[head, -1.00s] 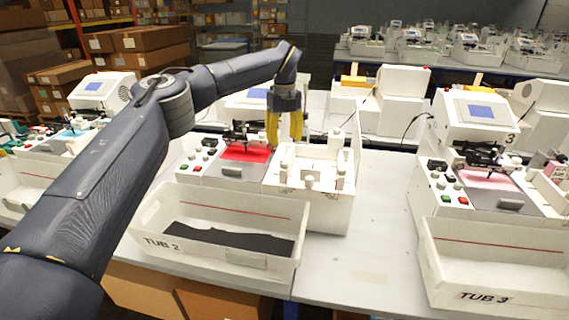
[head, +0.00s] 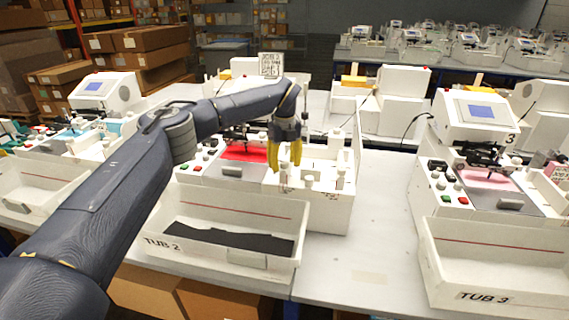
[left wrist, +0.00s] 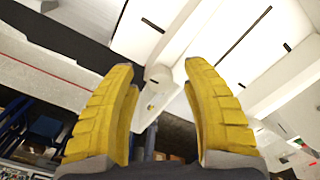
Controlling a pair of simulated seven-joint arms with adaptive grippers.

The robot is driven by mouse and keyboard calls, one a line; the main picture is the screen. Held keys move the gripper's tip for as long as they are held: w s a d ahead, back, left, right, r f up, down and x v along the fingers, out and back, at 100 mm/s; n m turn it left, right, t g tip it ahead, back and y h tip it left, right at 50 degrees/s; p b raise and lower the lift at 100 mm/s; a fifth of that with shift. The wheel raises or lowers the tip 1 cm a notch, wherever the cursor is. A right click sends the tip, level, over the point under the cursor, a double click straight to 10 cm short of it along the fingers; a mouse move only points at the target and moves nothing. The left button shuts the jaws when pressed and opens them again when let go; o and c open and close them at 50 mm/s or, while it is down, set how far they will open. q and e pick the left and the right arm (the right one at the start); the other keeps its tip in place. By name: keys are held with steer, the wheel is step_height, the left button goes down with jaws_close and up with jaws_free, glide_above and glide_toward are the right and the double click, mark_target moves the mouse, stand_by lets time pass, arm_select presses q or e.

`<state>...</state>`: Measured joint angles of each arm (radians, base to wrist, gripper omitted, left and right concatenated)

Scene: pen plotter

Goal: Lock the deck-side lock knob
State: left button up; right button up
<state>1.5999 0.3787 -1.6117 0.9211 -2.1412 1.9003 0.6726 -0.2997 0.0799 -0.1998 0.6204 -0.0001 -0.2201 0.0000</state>
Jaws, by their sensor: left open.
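My left gripper (head: 284,160) is open, with yellow fingers pointing down over the left part of a white deck unit (head: 325,212) beside the red plotter bed (head: 244,151). The deck unit carries several white knobs, one at its front (head: 309,181); no label shows which is the deck-side lock knob. In the left wrist view my gripper's fingers (left wrist: 160,68) stand apart on either side of a small white knob with a plate (left wrist: 157,74). The fingers look clear of it. My right gripper is not in view.
A white tub marked TUB 2 (head: 175,246) with dark material stands in front of the plotter. Another plotter and TUB 3 (head: 490,294) stand at the right. The grey table (head: 375,220) between them is clear.

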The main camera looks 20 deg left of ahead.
arm_select(q)
steer(key=shift+c, duration=0.3)
jaws_close()
